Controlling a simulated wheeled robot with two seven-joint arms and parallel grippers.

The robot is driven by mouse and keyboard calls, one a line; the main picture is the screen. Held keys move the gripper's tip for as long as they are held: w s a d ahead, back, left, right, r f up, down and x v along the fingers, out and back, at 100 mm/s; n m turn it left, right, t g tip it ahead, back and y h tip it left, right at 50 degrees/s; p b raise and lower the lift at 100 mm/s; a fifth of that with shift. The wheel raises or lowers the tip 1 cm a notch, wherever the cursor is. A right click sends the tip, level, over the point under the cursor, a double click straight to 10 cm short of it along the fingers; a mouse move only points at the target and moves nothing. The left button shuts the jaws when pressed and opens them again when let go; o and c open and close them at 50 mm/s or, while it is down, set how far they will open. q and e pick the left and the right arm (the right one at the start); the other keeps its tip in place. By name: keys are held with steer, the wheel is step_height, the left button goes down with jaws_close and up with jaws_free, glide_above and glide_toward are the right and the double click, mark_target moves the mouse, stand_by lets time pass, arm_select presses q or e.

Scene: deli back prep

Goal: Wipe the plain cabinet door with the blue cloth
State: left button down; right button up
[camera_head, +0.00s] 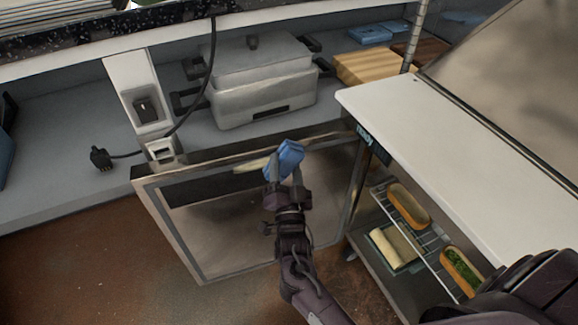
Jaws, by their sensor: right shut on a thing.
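My right gripper (284,176) comes in from the lower right and is shut on the blue cloth (290,155). The cloth is bunched in its fingertips, at the upper part of a flat grey-framed door panel (190,233). I take this panel for the plain cabinet door; it has a dark band near the top and a smudged, dull face. A pale yellowish streak (252,164) shows just left of the cloth, near the panel's top edge. I cannot tell whether the cloth touches the panel. My wrist and forearm hide part of its right side. My left gripper is not in view.
A white-topped unit (450,150) stands right of the panel, its open shelves holding filled rolls (408,206). A lidded metal cooker (262,85) sits on the grey shelf behind. A black cord and plug (101,158) lie at left. Brown floor (80,260) is clear at lower left.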

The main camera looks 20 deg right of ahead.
mark_target(265, 158)
steer(key=shift+a, duration=0.1)
steer(key=shift+w+a+b, duration=0.15)
steer(key=shift+a, duration=1.05)
steer(key=shift+w+a+b, duration=0.1)
steer(key=shift+a+b, duration=0.05)
steer(key=shift+a, duration=1)
